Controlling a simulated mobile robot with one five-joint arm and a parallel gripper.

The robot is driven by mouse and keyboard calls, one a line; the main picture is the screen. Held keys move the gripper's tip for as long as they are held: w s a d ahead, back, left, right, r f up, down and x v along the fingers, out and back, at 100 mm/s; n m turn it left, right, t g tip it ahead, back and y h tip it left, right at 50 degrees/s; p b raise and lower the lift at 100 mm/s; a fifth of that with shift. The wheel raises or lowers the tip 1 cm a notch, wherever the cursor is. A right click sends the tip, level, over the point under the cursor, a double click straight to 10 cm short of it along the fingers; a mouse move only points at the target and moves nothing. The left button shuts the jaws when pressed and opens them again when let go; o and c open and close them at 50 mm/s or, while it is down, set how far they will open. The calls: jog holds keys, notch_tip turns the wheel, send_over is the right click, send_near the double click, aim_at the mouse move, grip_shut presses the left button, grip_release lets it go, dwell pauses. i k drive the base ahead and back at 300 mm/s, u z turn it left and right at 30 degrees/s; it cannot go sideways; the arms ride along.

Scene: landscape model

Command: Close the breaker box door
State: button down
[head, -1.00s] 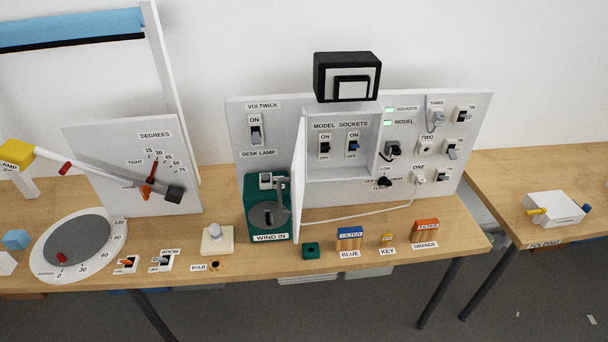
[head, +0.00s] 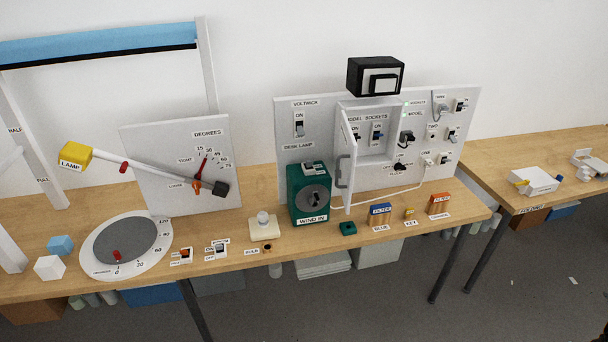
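The breaker box (head: 366,111) is a white recessed box on the upright panel, with a row of switches labelled "MODEL SOCKETS" inside. Its white door (head: 349,178) is hinged on the left and stands open, swung out toward me over the table. A grey handle (head: 342,171) shows on the door's left-hand face. The door partly hides the leftmost switch in the box. My gripper is not in view.
A green wind-in box (head: 309,200) stands just left of the door. A small green block (head: 348,228), a blue filter (head: 380,214) and an orange filter (head: 439,204) sit along the front. A black box (head: 376,76) tops the panel. A white cable (head: 395,204) crosses below.

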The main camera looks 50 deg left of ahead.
aim_at(346, 160)
jog(key=u, duration=0.1)
jog(key=k, duration=0.2)
jog(key=u, duration=1.5)
jog(key=i, duration=1.05)
jog(key=u, duration=1.7)
jog(key=k, duration=0.95)
jog(key=u, duration=0.4)
jog(key=i, duration=0.2)
jog(key=u, duration=0.05)
